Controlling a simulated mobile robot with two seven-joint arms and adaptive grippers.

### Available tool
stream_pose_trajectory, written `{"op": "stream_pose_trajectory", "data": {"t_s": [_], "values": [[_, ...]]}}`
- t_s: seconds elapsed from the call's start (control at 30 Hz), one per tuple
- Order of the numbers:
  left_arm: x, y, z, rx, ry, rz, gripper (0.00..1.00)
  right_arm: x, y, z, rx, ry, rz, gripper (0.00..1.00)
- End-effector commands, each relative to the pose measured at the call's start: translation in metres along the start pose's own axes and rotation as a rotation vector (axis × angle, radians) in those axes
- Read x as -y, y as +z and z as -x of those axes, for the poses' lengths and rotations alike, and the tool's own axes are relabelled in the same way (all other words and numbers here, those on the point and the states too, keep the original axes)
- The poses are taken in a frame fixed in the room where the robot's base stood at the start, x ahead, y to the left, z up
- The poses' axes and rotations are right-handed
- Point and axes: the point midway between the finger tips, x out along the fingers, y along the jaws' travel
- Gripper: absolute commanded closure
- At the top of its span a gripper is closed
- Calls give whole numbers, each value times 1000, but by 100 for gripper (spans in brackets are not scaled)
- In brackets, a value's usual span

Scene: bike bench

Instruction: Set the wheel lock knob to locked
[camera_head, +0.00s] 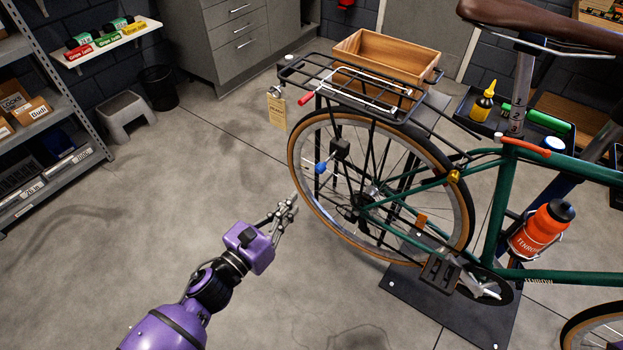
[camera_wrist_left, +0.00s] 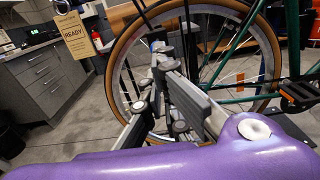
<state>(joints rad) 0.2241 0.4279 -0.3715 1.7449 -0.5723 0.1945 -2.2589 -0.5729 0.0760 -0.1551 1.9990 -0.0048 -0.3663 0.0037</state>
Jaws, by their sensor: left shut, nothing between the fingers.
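A wheel lock with a black body (camera_head: 341,149) and a blue knob (camera_head: 321,167) sits at the left side of the bicycle's rear wheel (camera_head: 298,139). I cannot read from here which setting the knob is at. My left gripper (camera_head: 292,201) is shut and empty, apart from the knob, below and to the left of it in the head view. My right gripper is not in view.
A black stand plate (camera_head: 405,284) lies under the bicycle.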

Motion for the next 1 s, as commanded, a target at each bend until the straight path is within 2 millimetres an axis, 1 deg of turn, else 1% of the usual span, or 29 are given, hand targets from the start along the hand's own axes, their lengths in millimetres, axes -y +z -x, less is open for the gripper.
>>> {"op": "stream_pose_trajectory", "data": {"t_s": [0.03,0.2,0.3,0.4,0.5,0.6,0.93,1.0], "values": [[0,5,-14,5,0,-3,100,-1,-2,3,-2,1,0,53],[-1,4,-51,4,0,0,100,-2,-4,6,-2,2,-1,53],[0,3,-68,3,1,0,100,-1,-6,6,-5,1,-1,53],[0,3,-82,2,0,0,100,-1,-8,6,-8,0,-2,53],[0,2,-91,1,0,1,100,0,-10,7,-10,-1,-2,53],[0,1,-95,0,1,1,100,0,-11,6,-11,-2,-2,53],[0,0,-96,-1,1,2,100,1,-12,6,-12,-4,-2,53],[0,0,-99,0,0,1,100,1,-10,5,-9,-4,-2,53]]}}
